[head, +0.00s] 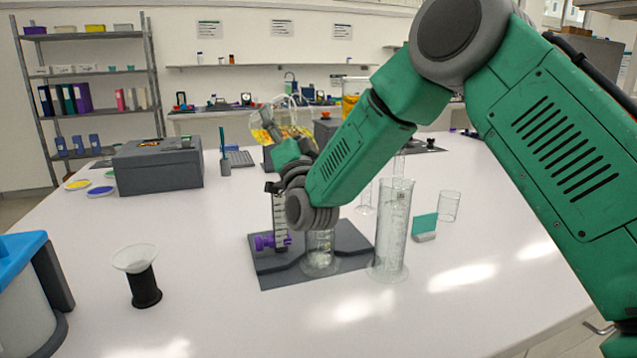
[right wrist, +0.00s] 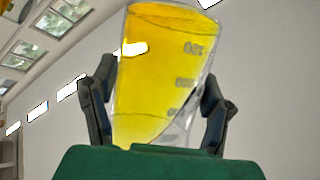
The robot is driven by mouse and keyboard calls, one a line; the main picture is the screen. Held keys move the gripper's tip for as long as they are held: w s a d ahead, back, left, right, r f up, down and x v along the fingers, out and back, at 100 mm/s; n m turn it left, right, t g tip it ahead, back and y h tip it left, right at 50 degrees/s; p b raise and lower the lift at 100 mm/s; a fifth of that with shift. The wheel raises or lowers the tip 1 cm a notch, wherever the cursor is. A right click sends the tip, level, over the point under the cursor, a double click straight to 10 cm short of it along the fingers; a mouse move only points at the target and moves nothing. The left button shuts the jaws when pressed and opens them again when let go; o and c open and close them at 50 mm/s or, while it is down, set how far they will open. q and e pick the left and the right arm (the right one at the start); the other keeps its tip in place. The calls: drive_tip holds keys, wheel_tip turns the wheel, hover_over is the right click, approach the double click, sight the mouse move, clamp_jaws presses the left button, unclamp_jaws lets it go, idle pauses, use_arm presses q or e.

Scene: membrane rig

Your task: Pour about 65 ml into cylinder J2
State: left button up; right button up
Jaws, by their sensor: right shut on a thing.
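My right gripper (head: 277,130) is shut on a clear beaker (right wrist: 165,75) of yellow liquid. In the right wrist view, the beaker is between both fingers, with graduation marks on its wall and its liquid surface slanted. In the head view, the beaker is raised above the table behind my wrist, partly hidden. A tall clear graduated cylinder (head: 393,232) stands upright at the right edge of a dark mat (head: 282,277). I cannot read any J2 label. My left gripper is not in view.
On the mat are a scaled column with a purple valve (head: 271,241) and a glass beaker (head: 320,258), partly behind my arm. A small beaker (head: 449,206) and a green card (head: 424,225) stand right. A black-based funnel (head: 142,275) stands left. The front table is clear.

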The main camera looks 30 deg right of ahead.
drive_tip(key=shift+a+r, duration=0.1)
drive_tip(key=shift+a, duration=0.35)
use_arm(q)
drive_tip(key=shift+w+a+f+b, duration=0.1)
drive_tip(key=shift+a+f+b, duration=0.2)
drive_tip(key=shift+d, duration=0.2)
use_arm(e)
drive_tip(key=shift+d, duration=0.2)
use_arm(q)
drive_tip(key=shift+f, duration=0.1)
use_arm(e)
drive_tip(key=shift+a+m+h, duration=0.2)
drive_tip(key=shift+m+h, duration=0.1)
drive_tip(key=shift+h, duration=0.1)
use_arm(q)
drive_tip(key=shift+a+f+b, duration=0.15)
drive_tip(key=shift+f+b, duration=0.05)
drive_tip(key=shift+b, duration=0.1)
use_arm(e)
drive_tip(key=shift+s+a+r, duration=0.1)
drive_tip(key=shift+r, duration=0.05)
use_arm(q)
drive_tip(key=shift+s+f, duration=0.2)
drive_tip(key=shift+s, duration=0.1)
use_arm(e)
drive_tip(key=shift+d+r+m+t+h, duration=0.2)
drive_tip(key=shift+d+m+t+h, duration=0.1)
drive_tip(key=shift+d, duration=0.05)
